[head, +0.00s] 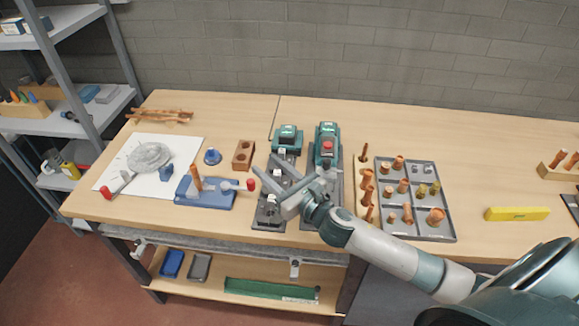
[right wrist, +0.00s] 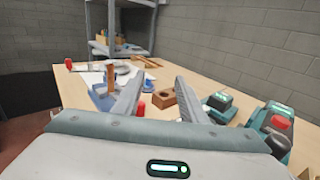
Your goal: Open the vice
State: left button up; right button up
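The vice (head: 207,194) has a blue base and stands near the front edge of the bench, left of centre. A copper-coloured tube (head: 196,177) stands upright at it. Its handle ends in a red knob (head: 251,185) on the right side. My right gripper (head: 263,164) is open and empty, fingers pointing left, close to the knob; I cannot tell if they touch. In the right wrist view, the red knob (right wrist: 141,107) shows beside the left finger, with the blue vice (right wrist: 103,97) beyond. My left gripper is not in view.
A brown block with holes (head: 243,155) stands behind the knob. Green-topped devices (head: 287,139) are behind my right gripper. A grey tray (head: 444,231) of copper fittings lies to the right. A white sheet (head: 188,147) with a round grey object lies left.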

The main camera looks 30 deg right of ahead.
jog(key=s+d+r+b, duration=0.1)
jog(key=s+d+r, duration=0.2)
jog(key=s, duration=0.1)
jog(key=shift+d+r, duration=0.15)
jog(key=shift+d, duration=0.15)
